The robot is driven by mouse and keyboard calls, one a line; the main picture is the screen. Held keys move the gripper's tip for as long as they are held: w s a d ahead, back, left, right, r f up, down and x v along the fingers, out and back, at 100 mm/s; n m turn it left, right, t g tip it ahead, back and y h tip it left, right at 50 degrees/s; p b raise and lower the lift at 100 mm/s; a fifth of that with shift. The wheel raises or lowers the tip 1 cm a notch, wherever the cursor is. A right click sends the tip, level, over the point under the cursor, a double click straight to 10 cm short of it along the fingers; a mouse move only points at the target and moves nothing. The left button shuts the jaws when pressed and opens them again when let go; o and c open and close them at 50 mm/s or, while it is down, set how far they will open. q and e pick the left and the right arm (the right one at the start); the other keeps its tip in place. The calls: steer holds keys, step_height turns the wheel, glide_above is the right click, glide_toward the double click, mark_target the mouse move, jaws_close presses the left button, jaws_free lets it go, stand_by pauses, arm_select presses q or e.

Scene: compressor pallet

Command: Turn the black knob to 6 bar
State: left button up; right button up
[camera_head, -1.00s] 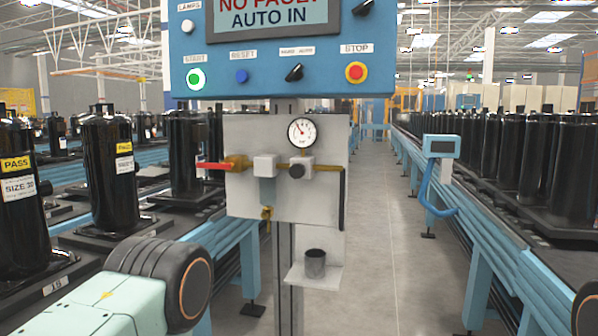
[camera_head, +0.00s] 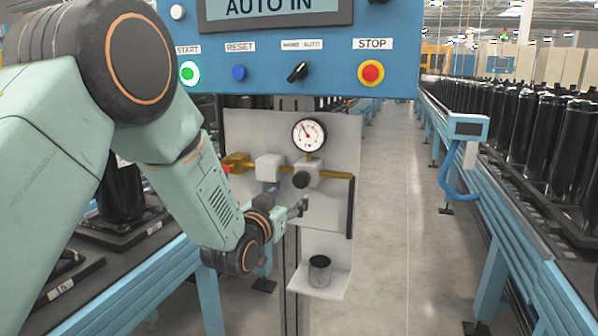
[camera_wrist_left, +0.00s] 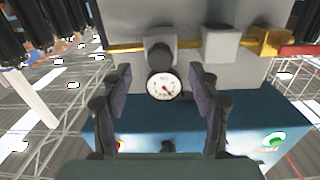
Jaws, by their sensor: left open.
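The black knob (camera_head: 301,179) sits on the front of a grey regulator block on the white panel, below the round gauge (camera_head: 309,135). The gauge needle points to the upper left; its numbers are too small to read. My left gripper (camera_head: 298,207) is just below and in front of the knob, apart from it as far as I can tell. In the left wrist view, which is upside down, the open gripper (camera_wrist_left: 160,78) has its fingers on either side of the knob (camera_wrist_left: 160,57) and gauge (camera_wrist_left: 165,86) in the picture, with nothing held. My right gripper is not visible.
The blue control box (camera_head: 330,85) with START, RESET and STOP buttons is above the panel. A yellow pipe and grey block (camera_head: 269,167) lie left of the knob. A small shelf (camera_head: 320,280) with a dark cup (camera_head: 319,267) stands below. The aisle to the right is clear.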

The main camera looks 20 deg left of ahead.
mark_target(299, 182)
arm_select(q)
steer(key=w, duration=0.4)
steer(key=w+r, duration=0.1)
steer(key=w, duration=0.1)
steer(key=shift+w+d, duration=0.15)
steer(key=shift+w, duration=0.2)
steer(key=shift+w+d+r, duration=0.2)
steer(key=shift+w, duration=0.25)
steer(key=shift+a+f, duration=0.1)
